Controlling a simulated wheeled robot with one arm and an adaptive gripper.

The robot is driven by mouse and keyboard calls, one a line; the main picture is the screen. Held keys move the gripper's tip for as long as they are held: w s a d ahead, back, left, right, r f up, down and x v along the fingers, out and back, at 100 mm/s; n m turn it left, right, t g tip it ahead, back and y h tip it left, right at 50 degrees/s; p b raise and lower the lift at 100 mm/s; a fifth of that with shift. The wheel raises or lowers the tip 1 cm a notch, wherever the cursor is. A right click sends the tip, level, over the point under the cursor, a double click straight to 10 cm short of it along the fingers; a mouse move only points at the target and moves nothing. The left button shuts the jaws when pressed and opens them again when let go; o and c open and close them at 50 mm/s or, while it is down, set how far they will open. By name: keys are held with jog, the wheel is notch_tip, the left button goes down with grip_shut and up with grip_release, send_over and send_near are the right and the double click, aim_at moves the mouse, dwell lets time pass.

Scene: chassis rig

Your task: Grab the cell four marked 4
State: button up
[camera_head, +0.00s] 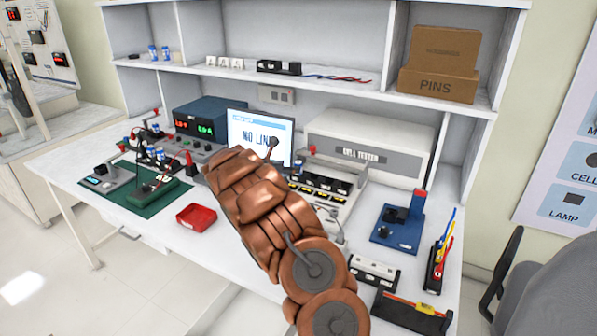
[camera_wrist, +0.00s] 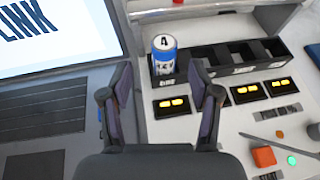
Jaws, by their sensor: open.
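The cell marked 4 (camera_wrist: 164,55) is a white cylinder with a blue band and a black 4 on its top. In the wrist view it stands upright in the leftmost slot of a black holder (camera_wrist: 233,70); the other slots look empty. My gripper (camera_wrist: 160,82) is open and empty. Its two fingers are apart, one on each side of the cell's line in the picture, and the cell shows beyond the gap between them. I cannot make out this cell in the head view, where my copper-coloured arm covers part of the bench.
The cell tester (camera_head: 372,130) stands behind the holder, with a lit screen (camera_head: 258,132) to its left. Small yellow-lit displays (camera_wrist: 172,105) line the holder's front.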

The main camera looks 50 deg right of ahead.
jog(key=shift+p+x, duration=0.35)
jog(key=shift+x, duration=2.2)
jog(key=shift+s, duration=0.2)
grip_shut()
